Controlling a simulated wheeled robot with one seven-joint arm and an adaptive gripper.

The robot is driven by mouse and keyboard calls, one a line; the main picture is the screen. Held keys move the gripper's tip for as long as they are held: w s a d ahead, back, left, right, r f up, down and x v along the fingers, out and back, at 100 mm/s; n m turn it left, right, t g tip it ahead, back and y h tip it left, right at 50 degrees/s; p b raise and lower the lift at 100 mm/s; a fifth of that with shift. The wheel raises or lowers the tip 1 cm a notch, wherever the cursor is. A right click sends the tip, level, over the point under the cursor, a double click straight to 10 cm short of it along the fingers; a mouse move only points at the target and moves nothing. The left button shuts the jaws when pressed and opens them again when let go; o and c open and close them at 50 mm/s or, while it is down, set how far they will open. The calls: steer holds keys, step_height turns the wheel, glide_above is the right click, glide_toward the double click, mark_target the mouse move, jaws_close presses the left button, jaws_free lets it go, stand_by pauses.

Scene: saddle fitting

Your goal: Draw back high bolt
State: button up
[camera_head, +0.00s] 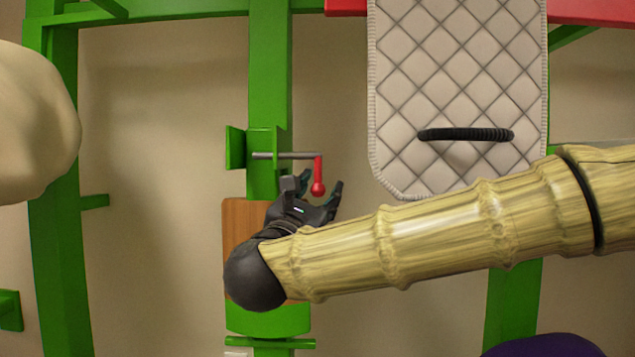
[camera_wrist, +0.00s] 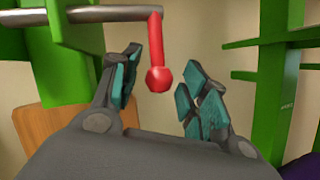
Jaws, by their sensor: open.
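The high bolt is a grey rod (camera_head: 272,155) running sideways through a green bracket (camera_head: 236,147) on a green post. A red handle (camera_head: 318,178) with a ball end hangs down from the rod's right end. My gripper (camera_head: 319,188) is open, with its fingers either side of the red ball. In the wrist view the red handle (camera_wrist: 157,52) hangs between the two teal-padded fingers of my gripper (camera_wrist: 160,82), and I see no finger closed on it. The grey rod (camera_wrist: 105,14) runs left from the handle's top.
A wooden board (camera_head: 238,222) is on the post behind my wrist. A quilted pad (camera_head: 455,70) with a black handle (camera_head: 467,134) hangs to the right, above my forearm. Green frame posts (camera_head: 62,200) stand at left; beige wall shows between them.

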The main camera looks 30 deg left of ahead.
steer(key=shift+w+a+r, duration=0.1)
steer(key=shift+w, duration=0.2)
jaws_close()
